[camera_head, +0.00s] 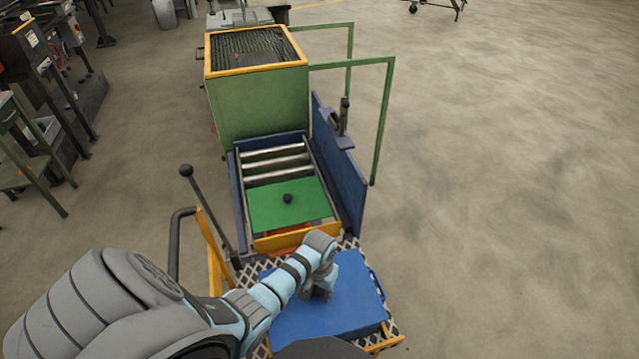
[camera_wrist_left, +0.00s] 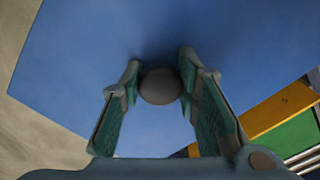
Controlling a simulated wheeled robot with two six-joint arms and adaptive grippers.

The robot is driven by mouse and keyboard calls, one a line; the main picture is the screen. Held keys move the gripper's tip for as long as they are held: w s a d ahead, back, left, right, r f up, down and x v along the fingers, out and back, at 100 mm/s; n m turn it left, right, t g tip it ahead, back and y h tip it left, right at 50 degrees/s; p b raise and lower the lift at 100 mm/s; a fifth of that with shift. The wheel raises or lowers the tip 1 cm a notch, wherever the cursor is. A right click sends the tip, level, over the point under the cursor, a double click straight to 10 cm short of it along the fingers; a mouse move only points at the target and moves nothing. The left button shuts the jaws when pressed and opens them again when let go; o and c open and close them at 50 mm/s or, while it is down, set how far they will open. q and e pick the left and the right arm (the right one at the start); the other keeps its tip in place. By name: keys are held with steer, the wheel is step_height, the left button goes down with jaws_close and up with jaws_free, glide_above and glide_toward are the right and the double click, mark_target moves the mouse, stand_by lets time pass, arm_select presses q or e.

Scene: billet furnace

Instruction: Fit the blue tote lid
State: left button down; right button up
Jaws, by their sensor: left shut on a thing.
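The blue tote lid (camera_head: 345,304) is a flat blue panel at the lower middle of the head view. It fills most of the left wrist view (camera_wrist_left: 75,65), with a round grey knob (camera_wrist_left: 160,87) on it. My left gripper (camera_head: 319,292) is over the lid, its fingers (camera_wrist_left: 160,80) shut on the knob from both sides. A blue handle-like edge (camera_head: 378,284) shows at the right. The tote below is mostly hidden, and I cannot tell whether the lid sits flush on it. My right gripper is not in view.
Beyond the lid is a roller bed (camera_head: 277,161) with a green plate (camera_head: 283,207) bearing a black knob, and a yellow bar (camera_head: 285,239) in front. A green furnace box (camera_head: 257,102) stands behind. A black-knobbed lever (camera_head: 207,205) is at left. The floor at right is clear.

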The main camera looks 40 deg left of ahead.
arm_select(q)
steer(key=shift+f, duration=0.3)
stand_by(0.4)
steer(key=c, duration=1.1)
jaws_free()
step_height(320, 180, up, 12)
steer(key=shift+r, duration=0.1)
